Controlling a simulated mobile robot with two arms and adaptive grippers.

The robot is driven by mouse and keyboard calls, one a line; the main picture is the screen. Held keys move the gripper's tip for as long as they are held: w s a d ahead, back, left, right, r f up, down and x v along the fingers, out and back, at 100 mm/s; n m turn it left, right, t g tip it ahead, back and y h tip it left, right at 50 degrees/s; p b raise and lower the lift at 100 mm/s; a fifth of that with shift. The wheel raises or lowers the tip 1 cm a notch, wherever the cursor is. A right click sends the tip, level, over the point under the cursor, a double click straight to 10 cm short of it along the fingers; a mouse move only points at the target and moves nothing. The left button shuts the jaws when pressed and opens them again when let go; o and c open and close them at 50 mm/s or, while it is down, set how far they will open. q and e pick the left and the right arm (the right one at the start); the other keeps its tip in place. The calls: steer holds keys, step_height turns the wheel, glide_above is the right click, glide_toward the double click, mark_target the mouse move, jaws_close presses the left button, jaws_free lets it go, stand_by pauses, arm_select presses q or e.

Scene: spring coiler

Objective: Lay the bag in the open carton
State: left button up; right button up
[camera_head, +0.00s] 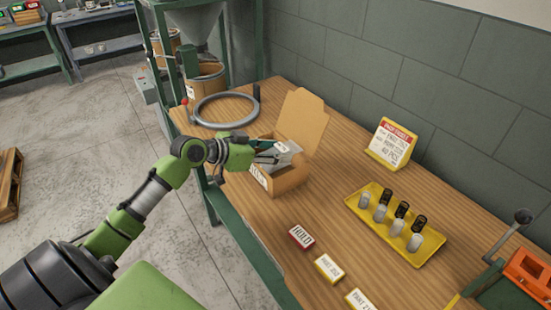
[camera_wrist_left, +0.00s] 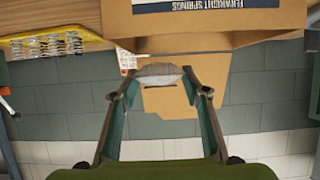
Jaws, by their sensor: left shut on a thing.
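The open cardboard carton (camera_head: 288,182) stands on the wooden bench with its lid flap (camera_head: 302,120) raised at the back. My left gripper (camera_head: 279,154) is at the carton's mouth, shut on a pale grey bag (camera_head: 291,148). In the left wrist view the bag (camera_wrist_left: 158,70) sits between the two fingertips (camera_wrist_left: 155,82), close to the printed carton wall (camera_wrist_left: 225,22). Fingers and bag hide much of the carton's inside, and I cannot tell whether the bag touches its floor. My right gripper is not in view.
A grey ring (camera_head: 196,112) lies behind the carton. To the right are a yellow tray (camera_head: 375,222) holding several springs or cylinders, and a yellow sign (camera_head: 391,143). A red HOLD label block (camera_head: 301,237) and yellow label blocks (camera_head: 328,268) line the front edge.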

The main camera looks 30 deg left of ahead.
arm_select(q)
steer(key=shift+w+a+f, duration=0.1)
steer(key=shift+w+f, duration=0.3)
steer(key=shift+f, duration=0.1)
step_height(320, 180, down, 3)
steer(key=shift+r+p, duration=0.15)
steer(key=shift+p, duration=0.45)
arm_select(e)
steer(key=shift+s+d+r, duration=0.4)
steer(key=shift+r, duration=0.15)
arm_select(q)
steer(key=shift+s+f+b, duration=0.1)
steer(key=shift+f+b, duration=0.6)
steer(key=o, duration=1)
steer(key=shift+c, duration=0.2)
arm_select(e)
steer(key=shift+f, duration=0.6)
arm_select(q)
steer(key=shift+r, duration=0.1)
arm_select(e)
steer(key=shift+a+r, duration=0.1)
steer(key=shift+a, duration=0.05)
